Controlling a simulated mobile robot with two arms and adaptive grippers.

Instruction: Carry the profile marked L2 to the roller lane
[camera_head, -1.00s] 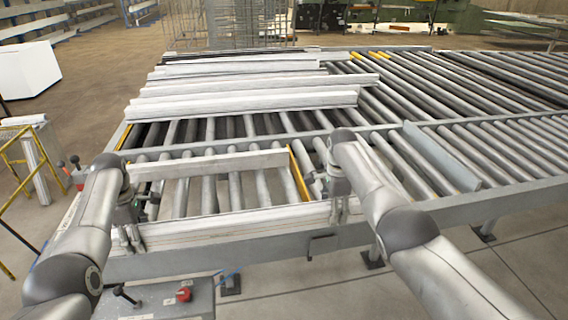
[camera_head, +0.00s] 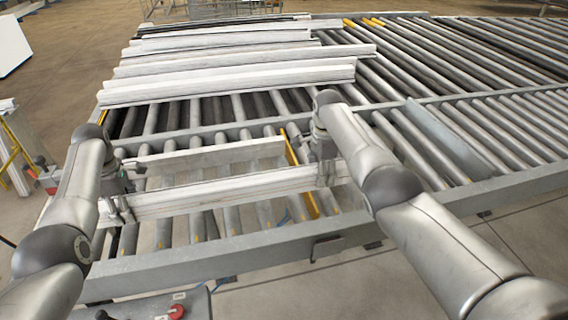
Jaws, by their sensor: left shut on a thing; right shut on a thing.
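A long white profile (camera_head: 220,194) lies crosswise between my two grippers, level, over the front rollers (camera_head: 246,217). No L2 mark can be read on it. My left gripper (camera_head: 117,208) is shut on its left end. My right gripper (camera_head: 325,178) is shut on it near its right end; the fingers are partly hidden by the arm. The profile seems to be just above the rollers, but I cannot tell the gap. The roller lane's front rail (camera_head: 240,254) runs below it.
A shorter pale bar (camera_head: 210,157) stands just behind the held profile. Several white profiles (camera_head: 228,84) lie side by side on the rear rollers. A grey angled plate (camera_head: 437,137) stands on the right rollers. A control box with a red button (camera_head: 175,311) is at the front left.

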